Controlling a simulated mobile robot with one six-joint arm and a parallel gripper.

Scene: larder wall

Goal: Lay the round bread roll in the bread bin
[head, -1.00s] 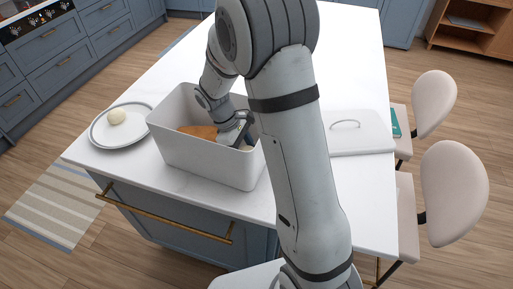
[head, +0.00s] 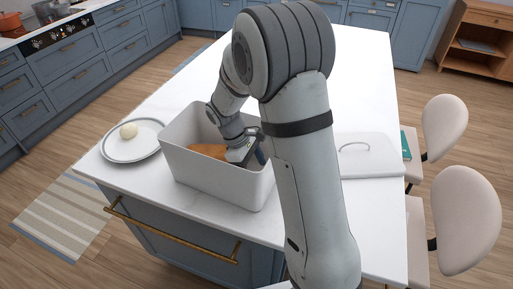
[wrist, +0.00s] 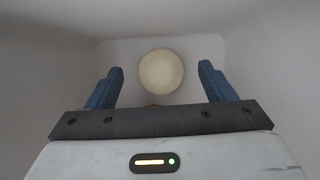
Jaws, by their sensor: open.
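The bread bin (head: 225,188) is a deep white open box on the island counter. My gripper (head: 255,158) reaches down into it, near its right end. In the wrist view my gripper (wrist: 161,80) is open, its two blue fingers wide apart. A pale round roll (wrist: 161,72) lies on the bin's floor between and beyond the fingertips, with a gap on each side. The head view does not show this roll; the gripper and bin wall hide it. A brown loaf-like item (head: 208,151) lies in the bin's left part.
A plate (head: 140,150) with a pale round item (head: 128,131) stands left of the bin. A white lid (head: 372,160) with a handle lies on the counter to the right. Two chairs (head: 465,215) stand along the right side. The far counter is clear.

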